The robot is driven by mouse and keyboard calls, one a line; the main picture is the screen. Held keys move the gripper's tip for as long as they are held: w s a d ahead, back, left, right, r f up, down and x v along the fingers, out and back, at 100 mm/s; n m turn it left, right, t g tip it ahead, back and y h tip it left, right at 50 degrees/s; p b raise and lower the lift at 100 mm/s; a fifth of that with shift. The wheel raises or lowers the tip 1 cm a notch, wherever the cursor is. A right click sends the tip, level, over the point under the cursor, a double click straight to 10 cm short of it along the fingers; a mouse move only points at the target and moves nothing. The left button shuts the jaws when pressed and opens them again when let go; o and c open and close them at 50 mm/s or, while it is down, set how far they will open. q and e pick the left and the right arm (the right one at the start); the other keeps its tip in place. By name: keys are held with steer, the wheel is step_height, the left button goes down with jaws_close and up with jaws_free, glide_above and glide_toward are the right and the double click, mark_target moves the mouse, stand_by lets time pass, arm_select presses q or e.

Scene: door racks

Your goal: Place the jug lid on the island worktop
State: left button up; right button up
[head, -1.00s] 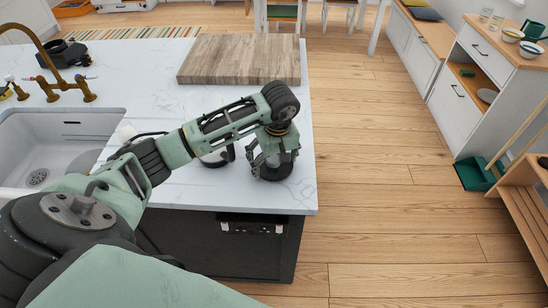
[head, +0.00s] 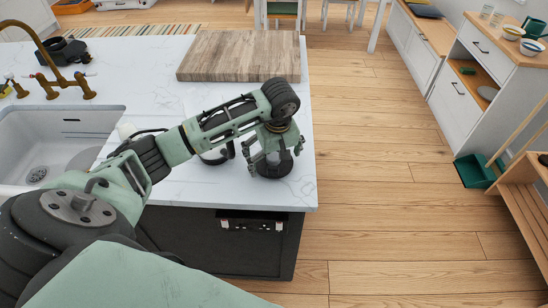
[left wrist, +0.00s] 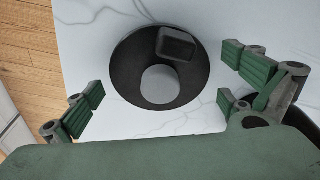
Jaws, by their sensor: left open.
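The jug lid, a dark round disc with a grey knob and a small raised square tab, lies on the white marble island worktop (head: 225,192) near its right front corner. It shows whole in the left wrist view (left wrist: 132,82) and partly behind the fingers in the head view (head: 274,172). My left gripper (head: 275,160) is open just above the lid, its fingers on either side and apart from it in the left wrist view. A pale vessel with a dark handle (head: 213,158), perhaps the jug, stands left of the lid, partly hidden by my left arm. My right gripper is not in view.
A wooden board (head: 240,56) lies on the back of the worktop. A white sink (head: 60,125) with a brass tap (head: 66,88) is at the left. The worktop's right edge is close to the lid, with open wooden floor beyond.

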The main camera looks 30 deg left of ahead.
arm_select(q)
step_height(320, 180, up, 12)
steer(key=s+d+b, duration=0.1)
steer(key=b, duration=0.2)
steer(key=shift+d+b, duration=0.2)
steer(key=shift+b, duration=0.2)
